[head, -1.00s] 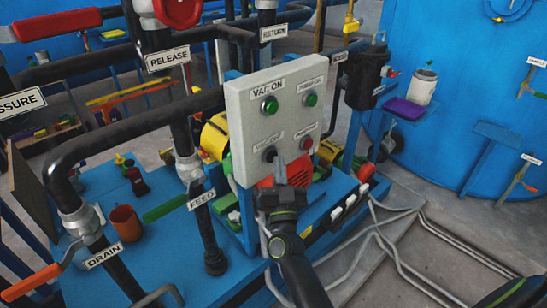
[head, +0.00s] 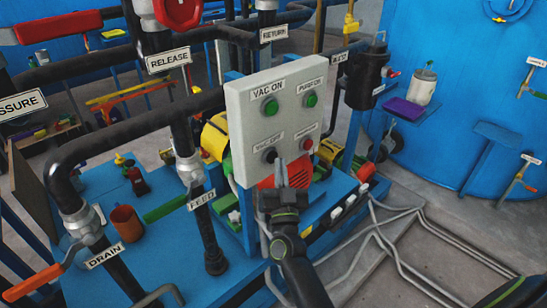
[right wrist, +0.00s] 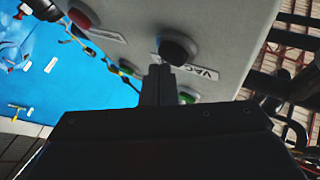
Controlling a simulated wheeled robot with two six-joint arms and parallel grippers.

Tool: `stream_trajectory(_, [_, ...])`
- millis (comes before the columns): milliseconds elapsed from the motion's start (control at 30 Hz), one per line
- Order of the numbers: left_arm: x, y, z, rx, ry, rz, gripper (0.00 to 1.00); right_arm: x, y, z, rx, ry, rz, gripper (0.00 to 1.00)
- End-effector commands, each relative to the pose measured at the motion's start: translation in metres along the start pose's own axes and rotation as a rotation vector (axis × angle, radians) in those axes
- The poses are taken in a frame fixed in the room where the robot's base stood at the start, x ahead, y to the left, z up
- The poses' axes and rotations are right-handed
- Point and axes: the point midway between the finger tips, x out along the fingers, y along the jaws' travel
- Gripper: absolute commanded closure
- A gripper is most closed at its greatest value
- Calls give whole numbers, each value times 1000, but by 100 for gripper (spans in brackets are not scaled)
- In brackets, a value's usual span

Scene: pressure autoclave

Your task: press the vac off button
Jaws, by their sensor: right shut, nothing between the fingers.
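The light grey control panel (head: 290,124) carries a dark vac off button (head: 270,155) at its lower left, with a label above it. My right gripper (head: 280,160) is shut and empty, with its tip in front of the panel's lower edge, just right of and close to this button. In the right wrist view the dark button (right wrist: 178,48) stands out from the panel, just beyond the shut fingertips (right wrist: 157,75) and slightly to their right. I cannot tell whether they touch. My left gripper is not in view.
The panel also has a green vac on button (head: 270,106), a green pump on button (head: 311,100) and a red button (head: 307,144). A red motor (head: 298,174) sits below the panel. Dark pipes (head: 130,127) run to the left.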

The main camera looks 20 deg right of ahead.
Motion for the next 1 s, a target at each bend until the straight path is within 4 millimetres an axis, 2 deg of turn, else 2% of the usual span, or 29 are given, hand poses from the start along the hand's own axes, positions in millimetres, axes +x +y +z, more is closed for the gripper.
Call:
stream_trajectory(467, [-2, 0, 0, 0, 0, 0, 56, -6, 5, -4, 0, 0, 0, 100])
stream_trajectory(1000, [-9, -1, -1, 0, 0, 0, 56, -39, 28, -28, 0, 0, 1, 100])
